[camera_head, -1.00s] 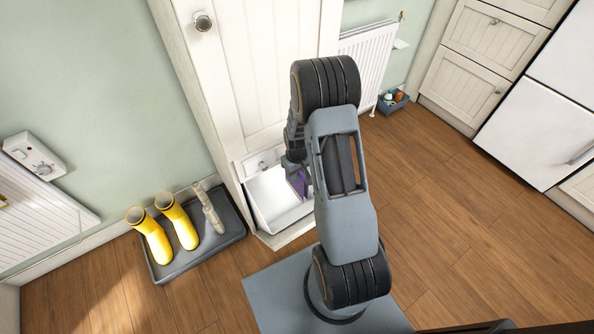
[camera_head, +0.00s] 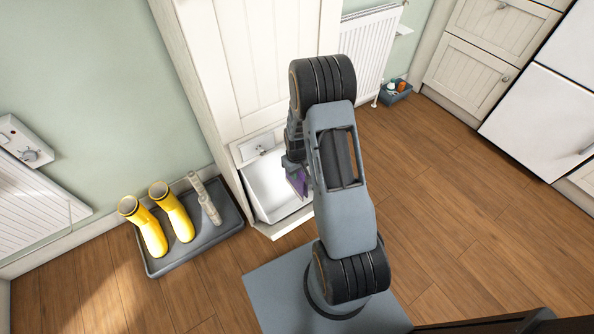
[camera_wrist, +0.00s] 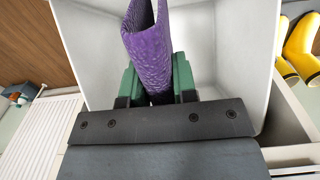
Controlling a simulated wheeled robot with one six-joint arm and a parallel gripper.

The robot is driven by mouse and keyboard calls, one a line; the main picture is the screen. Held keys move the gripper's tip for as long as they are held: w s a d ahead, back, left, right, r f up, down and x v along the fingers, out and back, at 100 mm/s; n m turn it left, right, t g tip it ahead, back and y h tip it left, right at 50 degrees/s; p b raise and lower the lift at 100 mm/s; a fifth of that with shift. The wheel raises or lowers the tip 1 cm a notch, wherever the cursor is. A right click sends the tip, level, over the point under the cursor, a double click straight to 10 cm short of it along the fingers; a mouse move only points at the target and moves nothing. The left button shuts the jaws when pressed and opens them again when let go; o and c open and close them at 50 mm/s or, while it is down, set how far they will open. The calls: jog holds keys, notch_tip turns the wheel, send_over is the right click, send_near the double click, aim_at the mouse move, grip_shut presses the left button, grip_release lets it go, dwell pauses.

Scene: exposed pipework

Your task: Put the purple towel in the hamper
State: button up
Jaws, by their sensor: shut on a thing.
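The purple towel (camera_wrist: 148,48) hangs folded between the green fingers of my gripper (camera_wrist: 157,84) in the wrist view. My gripper is shut on it. In the head view the towel (camera_head: 298,181) is a small purple patch, partly hidden by my arm, over the white hamper (camera_head: 262,187). The hamper is a white open bin tilted out of the bottom of a tall cream cabinet. In the wrist view the hamper's pale walls (camera_wrist: 236,50) surround the towel on several sides. I cannot tell how far down the towel is or whether it touches the bin.
A grey boot tray (camera_head: 218,232) with yellow boots (camera_head: 152,228) lies left of the cabinet. A white radiator (camera_head: 368,45) and a small blue-grey caddy (camera_head: 394,94) are behind at right. The wooden floor on the right is clear.

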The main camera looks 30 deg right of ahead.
notch_tip(320, 180, down, 3)
jog(key=shift+r+b, duration=0.2)
jog(key=shift+b, duration=0.6)
jog(key=shift+s+a+f+b, duration=0.15)
jog(key=shift+f+b, duration=0.25)
jog(key=shift+f, duration=0.2)
jog(key=shift+s+d+f+b, duration=0.1)
jog(key=shift+f+b, duration=0.3)
jog(key=shift+f, duration=0.15)
grip_shut()
jog(key=shift+f, duration=0.1)
jog(key=o, duration=0.6)
grip_release()
jog(key=o, duration=0.4)
jog(key=shift+w, duration=0.15)
jog(key=shift+r, duration=0.2)
jog(key=shift+w+r, duration=0.1)
jog(key=shift+r, duration=0.05)
